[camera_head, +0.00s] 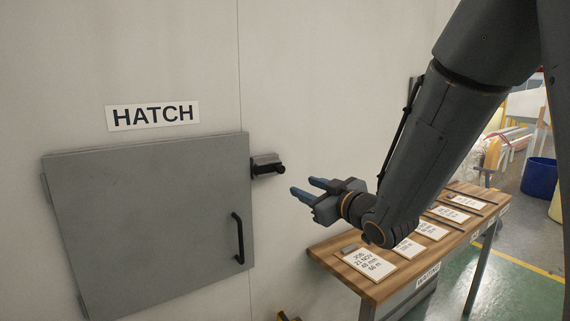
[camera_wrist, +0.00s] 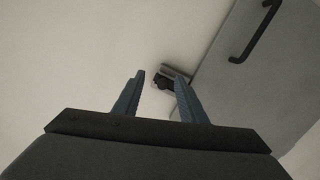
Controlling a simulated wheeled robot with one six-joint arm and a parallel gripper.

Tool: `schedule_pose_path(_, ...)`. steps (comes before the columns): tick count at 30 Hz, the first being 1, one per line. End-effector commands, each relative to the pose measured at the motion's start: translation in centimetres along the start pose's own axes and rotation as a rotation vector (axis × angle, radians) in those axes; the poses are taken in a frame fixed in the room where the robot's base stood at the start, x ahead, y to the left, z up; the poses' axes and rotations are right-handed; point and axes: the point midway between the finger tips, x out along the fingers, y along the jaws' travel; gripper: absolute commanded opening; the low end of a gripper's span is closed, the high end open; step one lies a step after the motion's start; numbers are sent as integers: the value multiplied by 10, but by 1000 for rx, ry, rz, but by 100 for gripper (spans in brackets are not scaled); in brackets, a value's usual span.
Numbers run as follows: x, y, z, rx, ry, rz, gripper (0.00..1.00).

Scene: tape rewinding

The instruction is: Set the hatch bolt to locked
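The grey hatch door (camera_head: 145,225) is set against the pale wall, with a black bar handle (camera_head: 238,238) near its right edge. The hatch bolt (camera_head: 267,165), a small dark fitting with a black knob, is on the wall just right of the hatch's upper right corner. My gripper (camera_head: 304,187) is to the right of the bolt, apart from it, with its blue fingers spread and nothing between them. In the wrist view the bolt (camera_wrist: 170,78) shows beyond the fingertips, partly covered by the right finger. The hatch door (camera_wrist: 262,85) and handle (camera_wrist: 252,35) show at the right.
A HATCH sign (camera_head: 152,115) is on the wall above the door. A wooden table (camera_head: 362,285) with several labelled cards stands below my arm at the right. A blue bin (camera_head: 538,177) stands farther back. The wall around the bolt is clear.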

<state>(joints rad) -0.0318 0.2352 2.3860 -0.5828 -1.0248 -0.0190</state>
Motion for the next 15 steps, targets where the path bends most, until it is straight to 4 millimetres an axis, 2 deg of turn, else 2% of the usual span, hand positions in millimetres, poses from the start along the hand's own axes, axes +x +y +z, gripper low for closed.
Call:
schedule_pose_path(1, 1, -3, -12, -8, 41, -15, 38)
schedule_pose_path(4, 2, -7, -26, -17, 95, -34, 38)
schedule_pose_path(8, 9, -9, -33, -20, 117, -41, 38)
schedule_pose_path(15, 42, -10, -36, -20, 113, -41, 38)
